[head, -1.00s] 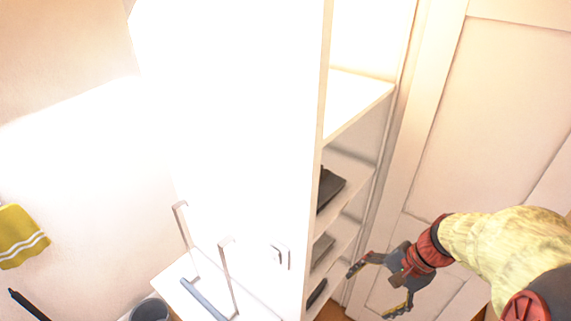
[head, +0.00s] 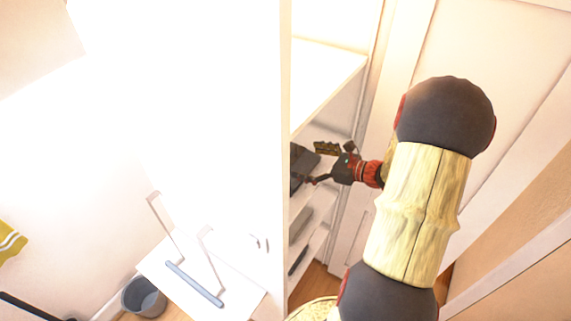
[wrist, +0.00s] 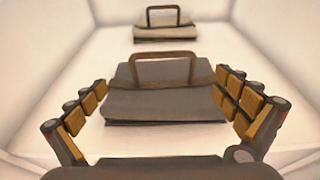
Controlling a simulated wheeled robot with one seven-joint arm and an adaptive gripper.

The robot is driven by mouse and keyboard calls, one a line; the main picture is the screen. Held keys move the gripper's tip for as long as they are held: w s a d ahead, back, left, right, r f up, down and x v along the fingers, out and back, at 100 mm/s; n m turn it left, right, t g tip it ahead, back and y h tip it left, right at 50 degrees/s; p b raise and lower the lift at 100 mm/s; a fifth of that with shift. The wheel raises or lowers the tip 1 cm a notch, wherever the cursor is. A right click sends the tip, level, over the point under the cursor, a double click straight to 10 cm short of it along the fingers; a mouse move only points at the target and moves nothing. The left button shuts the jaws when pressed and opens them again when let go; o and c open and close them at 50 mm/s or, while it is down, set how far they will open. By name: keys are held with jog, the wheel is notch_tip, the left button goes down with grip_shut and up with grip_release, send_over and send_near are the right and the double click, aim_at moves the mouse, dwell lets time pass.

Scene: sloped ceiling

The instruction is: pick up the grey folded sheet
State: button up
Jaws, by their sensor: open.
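A grey folded sheet (wrist: 160,103) with a brown, handle-like loop lies on a white shelf in the wrist view. My gripper (wrist: 166,98) is open, with one finger toward each side of the sheet. The picture does not settle whether they touch it. In the head view my gripper (head: 316,164) reaches into the shelf opening beside a dark folded item (head: 299,174), which appears to be the same sheet. The cabinet's side panel hides part of it.
A paler folded item (wrist: 165,27) with a similar loop lies behind the sheet. White walls flank the compartment. Lower shelves hold a grey item (head: 300,223) and a dark item (head: 298,261). A grey bin (head: 143,298) stands at lower left.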

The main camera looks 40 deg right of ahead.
aim_at(292, 162)
jog(key=x, duration=0.5)
jog(key=shift+w+d+r+p, duration=0.1)
jog(key=shift+w+d+p, duration=0.05)
jog(key=shift+w+p, duration=0.3)
jog(key=shift+c, duration=1.3)
jog(key=c, duration=1.5)
jog(key=shift+r, duration=0.1)
jog(key=shift+c, duration=0.4)
